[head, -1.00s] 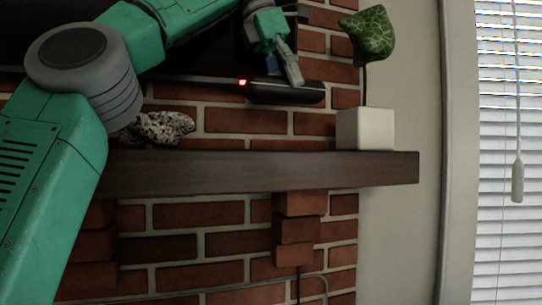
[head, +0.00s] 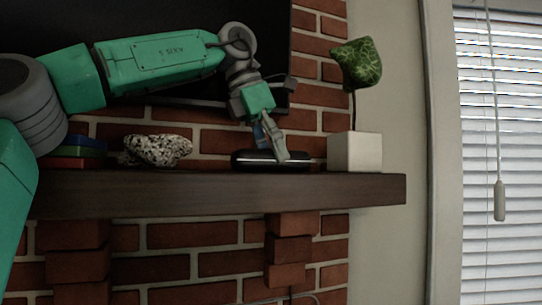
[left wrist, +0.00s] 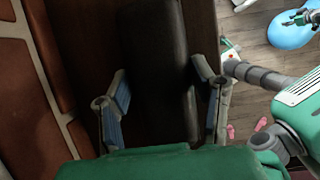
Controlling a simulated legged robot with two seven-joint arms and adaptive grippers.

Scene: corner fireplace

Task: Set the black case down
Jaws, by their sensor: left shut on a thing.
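The black case (head: 250,160) is long and dark with rounded ends. It lies level along the wooden mantel (head: 200,196), at or just above its top; I cannot tell whether it touches. My left gripper (head: 272,150) reaches down from above and is shut on the case. In the left wrist view the case (left wrist: 160,70) runs between the two blue-padded fingers of my left gripper (left wrist: 165,102). What seems to be my right gripper (left wrist: 299,18) shows small at the top right there; its fingers are unclear.
A white pot (head: 355,151) with a leafy plant stands right of the case, close by. A speckled rock (head: 158,150) and a stack of books (head: 77,150) are to its left. A dark screen (head: 190,20) hangs behind my arm.

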